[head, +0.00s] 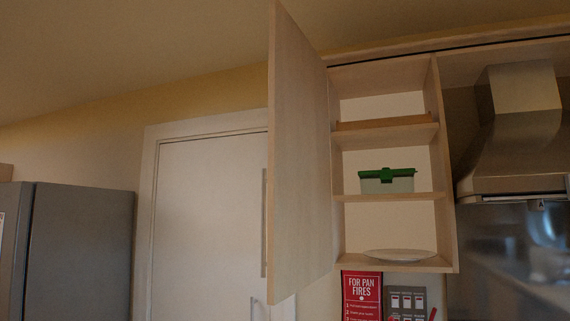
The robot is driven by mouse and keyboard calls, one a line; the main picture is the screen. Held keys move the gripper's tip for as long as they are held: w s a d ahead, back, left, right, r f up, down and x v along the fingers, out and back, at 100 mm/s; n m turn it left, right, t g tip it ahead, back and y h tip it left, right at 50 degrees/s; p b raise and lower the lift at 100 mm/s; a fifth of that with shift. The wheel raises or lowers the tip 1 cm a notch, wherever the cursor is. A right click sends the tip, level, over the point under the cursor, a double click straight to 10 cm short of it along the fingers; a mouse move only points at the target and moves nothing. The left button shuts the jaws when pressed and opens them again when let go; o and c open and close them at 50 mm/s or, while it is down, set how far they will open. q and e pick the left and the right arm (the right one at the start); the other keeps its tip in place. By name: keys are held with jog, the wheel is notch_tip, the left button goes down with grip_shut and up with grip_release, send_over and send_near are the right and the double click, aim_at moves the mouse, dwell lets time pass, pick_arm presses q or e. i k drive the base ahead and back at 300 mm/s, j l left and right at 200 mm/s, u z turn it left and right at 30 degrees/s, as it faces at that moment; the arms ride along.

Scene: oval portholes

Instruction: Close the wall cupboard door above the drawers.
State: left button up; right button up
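The wall cupboard (446,170) is at the right of centre in the head view, with its front open. Its pale wooden door (300,165) is hinged on the cupboard's left side and stands wide open, swung out toward me. A long bar handle (264,222) shows at the door's left edge. Inside are shelves with a clear box with a green lid (387,181) on the middle shelf and a white plate (399,255) on the bottom. Neither of my grippers is in the view. The drawers are not in the view.
A steel range hood (520,130) is right of the cupboard. A red pan-fire sign (362,295) and a switch panel (406,301) are on the wall below it. A white room door (208,220) and a grey fridge (80,250) stand at the left.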

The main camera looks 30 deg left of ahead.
aim_at(299, 224)
jog(key=j, duration=1.1)
jog(key=k+j, duration=0.1)
jog(key=j, duration=1)
